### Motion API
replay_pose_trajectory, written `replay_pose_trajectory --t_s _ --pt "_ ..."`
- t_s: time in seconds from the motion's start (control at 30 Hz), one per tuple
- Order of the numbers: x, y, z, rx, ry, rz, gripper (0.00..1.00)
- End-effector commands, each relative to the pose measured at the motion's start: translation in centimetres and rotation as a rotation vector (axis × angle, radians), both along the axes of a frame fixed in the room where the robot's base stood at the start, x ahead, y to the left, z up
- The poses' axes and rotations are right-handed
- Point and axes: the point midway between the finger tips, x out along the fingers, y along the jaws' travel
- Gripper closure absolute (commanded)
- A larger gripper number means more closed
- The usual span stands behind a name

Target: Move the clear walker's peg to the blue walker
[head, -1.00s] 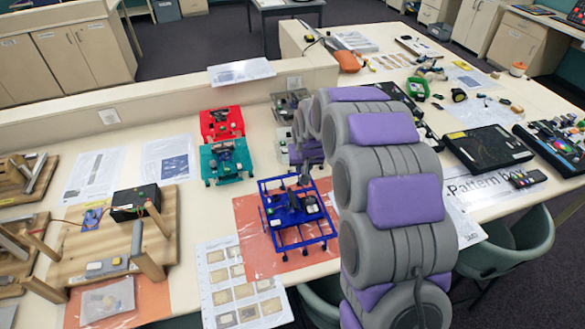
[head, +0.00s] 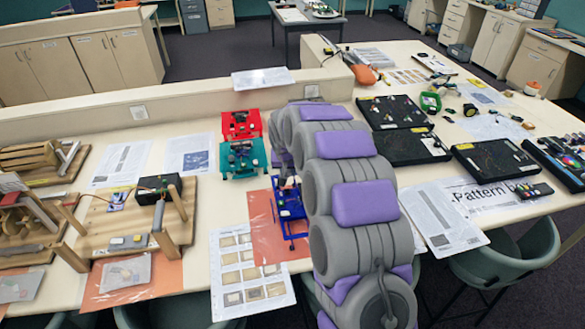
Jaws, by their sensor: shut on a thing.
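The blue walker (head: 291,227) stands on an orange sheet on the table, its right side hidden behind my arm. My gripper (head: 287,180) points down at the top of the blue walker, close over it or touching; I cannot tell which. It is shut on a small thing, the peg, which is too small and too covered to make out. The clear walker is hidden behind my arm. A teal walker (head: 240,160) and a red walker (head: 241,124) stand behind and left of the blue one.
Wooden rigs (head: 128,228) stand on the left. A picture sheet (head: 246,272) lies in front of the orange sheet (head: 264,225). Black boxes (head: 412,147) and a green container (head: 430,102) are right of my arm. A low partition (head: 170,106) runs behind the walkers.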

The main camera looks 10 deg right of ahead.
Motion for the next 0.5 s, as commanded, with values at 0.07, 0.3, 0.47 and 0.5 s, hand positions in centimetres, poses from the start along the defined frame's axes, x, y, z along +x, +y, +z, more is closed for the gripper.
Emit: replay_pose_trajectory --t_s 0.07,0.3,0.47,0.5 --pt "-0.1 0.1 -0.8 -0.001 0.002 0.001 1.0" --pt "0.0 -1.0 -3.0 0.01 0.0 0.001 1.0" --pt "0.0 -1.4 -4.3 0.013 -0.001 0.0 1.0" --pt "0.0 -1.3 -4.6 0.012 -0.001 0.0 1.0"
